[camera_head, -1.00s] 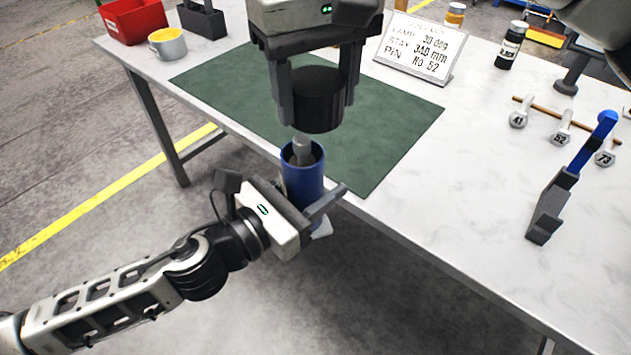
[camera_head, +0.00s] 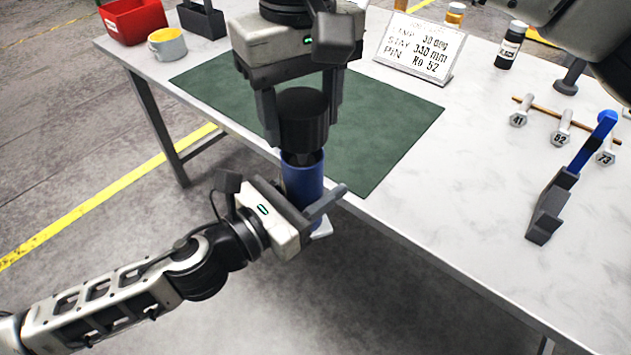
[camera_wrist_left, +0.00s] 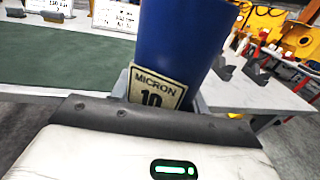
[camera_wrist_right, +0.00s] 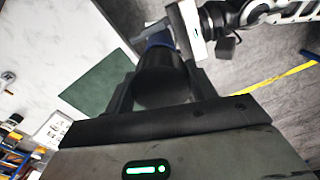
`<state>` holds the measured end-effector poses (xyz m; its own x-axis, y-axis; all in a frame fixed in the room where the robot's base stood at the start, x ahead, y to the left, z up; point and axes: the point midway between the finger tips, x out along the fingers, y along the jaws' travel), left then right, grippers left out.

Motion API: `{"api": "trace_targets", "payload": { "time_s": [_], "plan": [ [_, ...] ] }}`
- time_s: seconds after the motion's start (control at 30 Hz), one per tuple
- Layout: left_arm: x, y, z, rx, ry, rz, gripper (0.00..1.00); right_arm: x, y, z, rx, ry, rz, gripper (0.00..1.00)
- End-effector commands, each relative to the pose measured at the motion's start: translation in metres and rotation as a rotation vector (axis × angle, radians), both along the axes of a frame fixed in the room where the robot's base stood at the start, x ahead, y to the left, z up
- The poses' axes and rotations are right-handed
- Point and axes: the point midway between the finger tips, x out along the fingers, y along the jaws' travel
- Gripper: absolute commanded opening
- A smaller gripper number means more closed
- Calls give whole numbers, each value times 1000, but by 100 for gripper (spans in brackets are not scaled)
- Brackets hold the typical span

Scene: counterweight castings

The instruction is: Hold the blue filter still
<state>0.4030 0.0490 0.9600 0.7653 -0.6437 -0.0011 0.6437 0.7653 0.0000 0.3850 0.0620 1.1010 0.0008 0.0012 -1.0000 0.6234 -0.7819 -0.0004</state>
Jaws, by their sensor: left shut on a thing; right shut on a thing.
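The blue filter (camera_head: 301,183) is an upright blue cylinder in front of the table's front edge. In the left wrist view the blue filter (camera_wrist_left: 182,50) carries a label reading "MICRON 10". My left gripper (camera_head: 312,208) is shut around its lower part. My right gripper (camera_head: 303,118) comes from above and is shut on a black cylinder (camera_head: 303,122). The black cylinder sits right over the filter's top and hides its opening; I cannot tell how far it is seated. In the right wrist view the black cylinder (camera_wrist_right: 162,78) hides most of the filter.
A green mat (camera_head: 385,130) lies on the white table (camera_head: 440,190). A sign (camera_head: 418,46) stands behind it. A blue-handled tool (camera_head: 570,180) and several numbered pins (camera_head: 562,127) are at the right.

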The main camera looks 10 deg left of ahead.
Motion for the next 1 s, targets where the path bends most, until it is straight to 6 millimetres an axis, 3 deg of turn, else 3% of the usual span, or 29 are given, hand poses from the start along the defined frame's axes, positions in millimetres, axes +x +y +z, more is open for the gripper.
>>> {"api": "trace_targets", "payload": {
  "time_s": [1.0],
  "plan": [
    [0,0,2,-2,-4,-1,4,-1,-1,-13,1,-3,-1,34]
  ]
}}
